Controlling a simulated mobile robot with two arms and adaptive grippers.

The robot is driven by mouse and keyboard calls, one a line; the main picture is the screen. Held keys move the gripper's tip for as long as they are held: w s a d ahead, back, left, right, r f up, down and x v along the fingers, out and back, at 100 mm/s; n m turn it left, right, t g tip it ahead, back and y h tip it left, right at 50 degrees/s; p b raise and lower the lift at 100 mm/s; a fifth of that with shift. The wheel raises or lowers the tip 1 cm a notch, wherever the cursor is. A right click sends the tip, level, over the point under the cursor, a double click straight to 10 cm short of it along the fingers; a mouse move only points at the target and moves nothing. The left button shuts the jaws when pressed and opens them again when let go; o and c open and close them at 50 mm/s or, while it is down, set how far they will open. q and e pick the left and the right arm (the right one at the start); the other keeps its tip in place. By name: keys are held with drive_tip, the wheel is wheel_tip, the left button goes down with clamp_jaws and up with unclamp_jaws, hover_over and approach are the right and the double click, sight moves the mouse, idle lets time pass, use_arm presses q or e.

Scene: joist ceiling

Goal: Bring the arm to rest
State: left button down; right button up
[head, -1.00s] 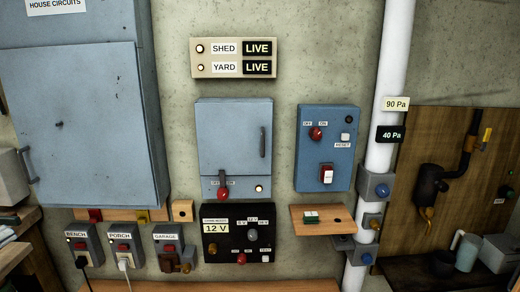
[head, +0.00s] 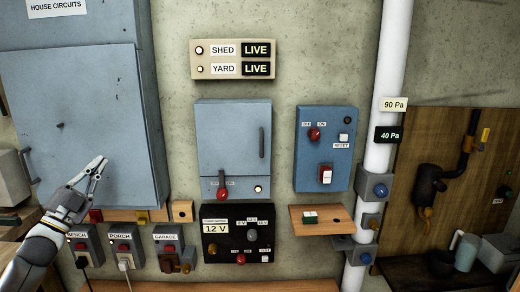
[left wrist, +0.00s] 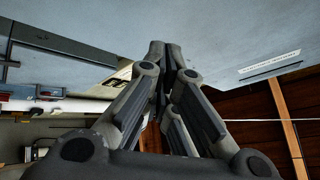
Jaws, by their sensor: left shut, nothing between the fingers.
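My left gripper (head: 97,168) is in the lower left of the head view, in front of the large blue-grey cabinet (head: 75,105). Its arm comes in from the lower left and the fingers point up and to the right. The fingers are shut with nothing between them. In the left wrist view the closed fingers (left wrist: 165,60) show in the middle, close to a blue-grey surface. I cannot tell whether they touch it. The arm covers part of the BENCH switch box (head: 82,243). My right gripper is not in view.
PORCH (head: 124,245) and GARAGE (head: 167,238) switch boxes sit right of the arm. A smaller blue-grey box (head: 232,140), a black 12 V panel (head: 225,247) and a blue RESET box (head: 322,150) are on the wall. A white pipe (head: 388,100) stands at the right.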

use_arm(q)
drive_tip(key=w+a+f+n+g+y, duration=0.35)
drive_tip(key=a+f+n+y, duration=0.45)
drive_tip(key=a+n+y, duration=0.3)
drive_tip(key=s+d+f+g, duration=0.3)
drive_tip(key=s+f, duration=0.1)
drive_tip(key=f, duration=1.1)
drive_tip(key=s+d+f+n+g, duration=0.15)
drive_tip(key=s+f, duration=0.25)
drive_tip(key=f, duration=1.1)
drive_tip(key=s+d+f+g, duration=0.4)
drive_tip(key=f, duration=1.1)
drive_tip(key=s+d+f+g+h, duration=0.15)
drive_tip(key=s+d+f, duration=0.25)
drive_tip(key=s+f, duration=0.65)
drive_tip(key=s+d+f+g, duration=0.3)
drive_tip(key=s+d+f, duration=0.1)
drive_tip(key=s+f, duration=0.7)
drive_tip(key=s+d+f+g, duration=0.1)
drive_tip(key=s+d+f, duration=0.2)
drive_tip(key=s, duration=0.7)
drive_tip(key=s+d+f+g+h, duration=0.1)
drive_tip(key=s+d, duration=0.4)
drive_tip(key=s, duration=0.5)
drive_tip(key=s+d+f+g, duration=0.3)
drive_tip(key=s+d+f, duration=0.1)
drive_tip(key=s, duration=0.7)
drive_tip(key=shift+f+n, duration=0.35)
drive_tip(key=shift+n, duration=0.1)
